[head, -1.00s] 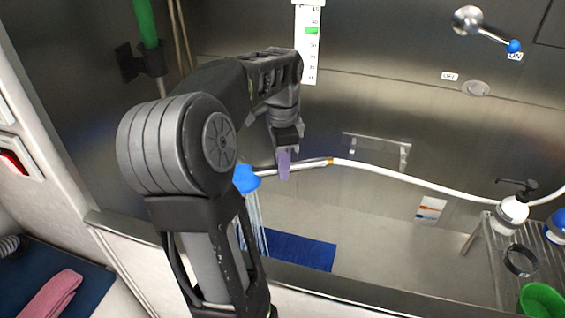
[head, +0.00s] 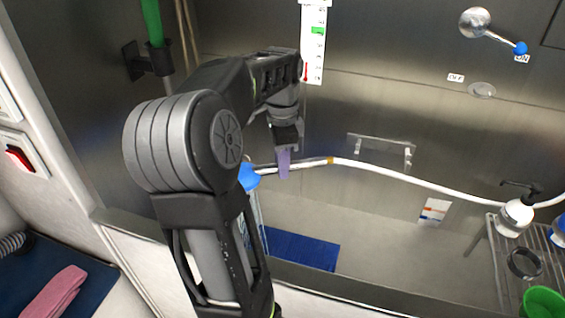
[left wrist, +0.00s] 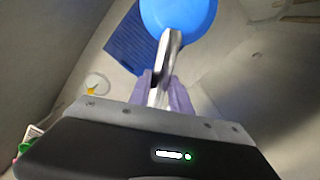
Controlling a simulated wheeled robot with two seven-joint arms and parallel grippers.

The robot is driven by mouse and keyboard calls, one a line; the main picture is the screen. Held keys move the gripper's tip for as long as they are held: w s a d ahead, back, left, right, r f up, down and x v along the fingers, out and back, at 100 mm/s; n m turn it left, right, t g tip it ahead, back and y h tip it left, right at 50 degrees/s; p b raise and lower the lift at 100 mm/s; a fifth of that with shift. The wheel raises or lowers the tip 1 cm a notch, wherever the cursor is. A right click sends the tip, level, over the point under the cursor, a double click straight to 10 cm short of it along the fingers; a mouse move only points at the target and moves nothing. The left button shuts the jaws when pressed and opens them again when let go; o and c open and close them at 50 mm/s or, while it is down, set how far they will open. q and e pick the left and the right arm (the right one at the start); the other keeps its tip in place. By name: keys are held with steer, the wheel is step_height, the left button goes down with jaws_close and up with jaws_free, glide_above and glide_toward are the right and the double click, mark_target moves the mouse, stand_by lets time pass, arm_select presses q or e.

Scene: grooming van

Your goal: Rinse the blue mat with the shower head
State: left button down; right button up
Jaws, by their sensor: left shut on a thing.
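My left gripper (head: 284,162) is shut on the metal handle of the shower head (head: 249,177), holding it above the tub floor. The shower head is blue, partly hidden by my arm, with a white hose running right. In the left wrist view the purple fingers (left wrist: 163,92) close around the handle, and the round blue head (left wrist: 178,14) shows at the top. The blue mat (head: 303,250) lies flat on the tub floor below; my arm hides its left part. It also shows in the left wrist view (left wrist: 128,40), partly behind the head. Faint pale water streaks show beside my arm.
A lever with a blue knob (head: 520,48) is on the back wall by the ON label. A wire rack (head: 495,258) at right holds a pump bottle (head: 517,214), a black ring and a green bowl (head: 543,302). A pink towel (head: 55,292) lies outside the tub at left.

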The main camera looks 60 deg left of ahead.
arm_select(q)
steer(key=shift+d, duration=0.1)
steer(key=shift+w+d, duration=0.35)
stand_by(0.6)
steer(key=shift+s+a, duration=0.35)
steer(key=shift+a, duration=0.1)
stand_by(0.4)
step_height(320, 180, up, 7)
steer(key=p, duration=0.6)
steer(key=shift+r+p, duration=0.1)
steer(key=shift+p, duration=0.2)
stand_by(0.7)
